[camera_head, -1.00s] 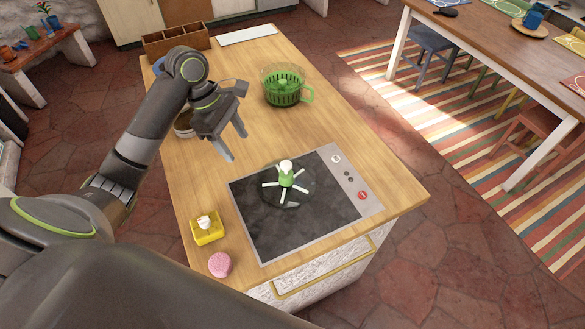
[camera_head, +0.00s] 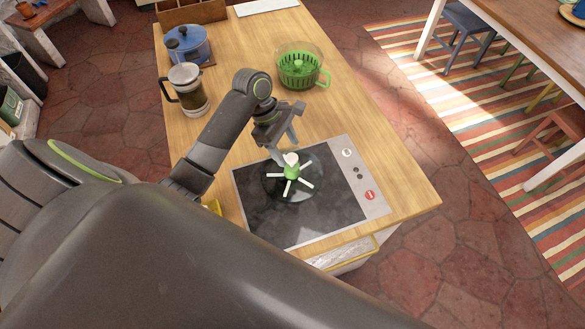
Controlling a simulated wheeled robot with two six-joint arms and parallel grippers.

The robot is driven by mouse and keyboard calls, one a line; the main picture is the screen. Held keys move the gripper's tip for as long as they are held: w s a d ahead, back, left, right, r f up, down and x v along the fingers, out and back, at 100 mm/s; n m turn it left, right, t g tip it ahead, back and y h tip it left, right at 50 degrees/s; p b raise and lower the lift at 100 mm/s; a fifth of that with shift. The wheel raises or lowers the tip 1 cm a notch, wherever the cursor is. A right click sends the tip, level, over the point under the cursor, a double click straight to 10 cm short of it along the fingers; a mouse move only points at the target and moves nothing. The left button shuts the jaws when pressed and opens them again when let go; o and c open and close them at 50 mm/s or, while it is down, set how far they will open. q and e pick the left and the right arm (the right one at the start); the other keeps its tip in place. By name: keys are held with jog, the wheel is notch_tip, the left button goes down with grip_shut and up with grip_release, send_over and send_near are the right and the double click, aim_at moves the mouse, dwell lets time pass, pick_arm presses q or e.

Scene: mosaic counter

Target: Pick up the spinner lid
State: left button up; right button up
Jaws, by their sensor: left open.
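The spinner lid (camera_head: 291,184) lies on the dark cooktop (camera_head: 267,209). It is a dark see-through disc with white spokes and a green hub, topped by a white knob (camera_head: 291,159). My left gripper (camera_head: 288,151) is open, its fingers pointing down at the knob from above and behind. One fingertip overlaps the knob in the view; I cannot tell whether it touches. The green spinner bowl (camera_head: 299,70) with its basket stands farther back on the counter. My right gripper is not in view.
A French press (camera_head: 188,91) and a blue pot (camera_head: 187,44) stand at the counter's left. A wooden box (camera_head: 190,13) is at the back. The counter right of the bowl is clear.

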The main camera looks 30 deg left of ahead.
aim_at(291, 157)
pick_arm(q)
jog(key=shift+d+f, duration=0.2)
jog(key=shift+f, duration=0.25)
jog(key=p+x, duration=0.1)
jog(key=x, duration=0.3)
jog(key=shift+s+d+p, duration=0.1)
jog(key=shift+d+p, duration=0.1)
jog(key=shift+p, duration=0.15)
jog(key=shift+f, duration=0.4)
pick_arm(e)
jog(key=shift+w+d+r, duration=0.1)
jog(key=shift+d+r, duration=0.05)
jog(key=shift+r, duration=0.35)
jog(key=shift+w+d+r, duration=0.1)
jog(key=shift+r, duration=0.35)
pick_arm(q)
jog(key=shift+c, duration=0.4)
grip_shut()
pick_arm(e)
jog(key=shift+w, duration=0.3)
